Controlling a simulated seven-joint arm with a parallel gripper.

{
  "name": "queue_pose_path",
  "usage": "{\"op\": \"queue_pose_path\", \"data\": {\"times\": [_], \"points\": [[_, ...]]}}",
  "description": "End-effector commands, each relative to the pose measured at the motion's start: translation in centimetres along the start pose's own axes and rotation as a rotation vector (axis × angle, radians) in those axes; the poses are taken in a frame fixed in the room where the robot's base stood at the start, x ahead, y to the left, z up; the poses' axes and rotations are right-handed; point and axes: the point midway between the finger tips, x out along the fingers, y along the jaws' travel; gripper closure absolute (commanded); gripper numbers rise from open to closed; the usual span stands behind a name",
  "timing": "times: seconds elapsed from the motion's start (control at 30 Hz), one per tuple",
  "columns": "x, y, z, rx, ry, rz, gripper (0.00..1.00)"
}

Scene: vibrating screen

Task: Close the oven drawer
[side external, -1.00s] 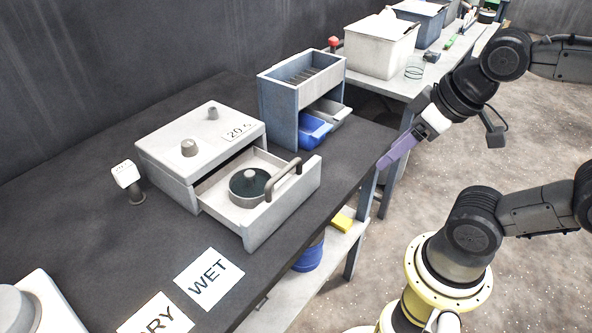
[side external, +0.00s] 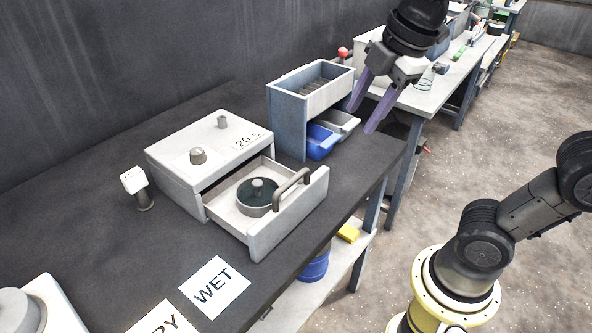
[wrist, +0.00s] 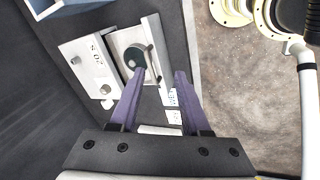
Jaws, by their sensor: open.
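The oven is a low white box (side external: 181,152) with two knobs and a "20" label on top, standing on the dark bench. Its drawer (side external: 289,217) is pulled out toward the bench's front edge and has a grey curved handle (side external: 291,188). A dark round lidded container (side external: 258,197) sits inside the drawer. My gripper (side external: 361,116) is open and empty, in the air beyond the drawer, near the blue-grey screen unit. In the wrist view the drawer (wrist: 158,44) shows ahead of my open purple fingers (wrist: 160,72); the left fingertip overlaps the round container in the picture.
A blue-grey screen unit (side external: 288,122) with a blue bin (side external: 322,141) and a grey bin stands behind the oven. A small white-topped device (side external: 134,182) is left of the oven. A WET card (side external: 215,287) lies in front. The bench between the drawer and the screen unit is clear.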

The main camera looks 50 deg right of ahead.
Motion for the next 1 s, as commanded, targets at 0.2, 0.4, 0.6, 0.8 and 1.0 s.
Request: {"op": "queue_pose_path", "data": {"times": [0.2,0.4,0.6,0.8,1.0], "points": [[1.6,4.1,-5.2,-0.298,-0.020,-0.096,0.53],[3.6,4.4,-7.1,-0.339,-0.029,-0.142,0.53],[5.2,4.0,-7.2,-0.343,-0.030,-0.149,0.53],[8.8,3.4,-6.9,-0.342,-0.032,-0.151,0.53],[12.7,2.9,-6.7,-0.341,-0.031,-0.150,0.53]]}}
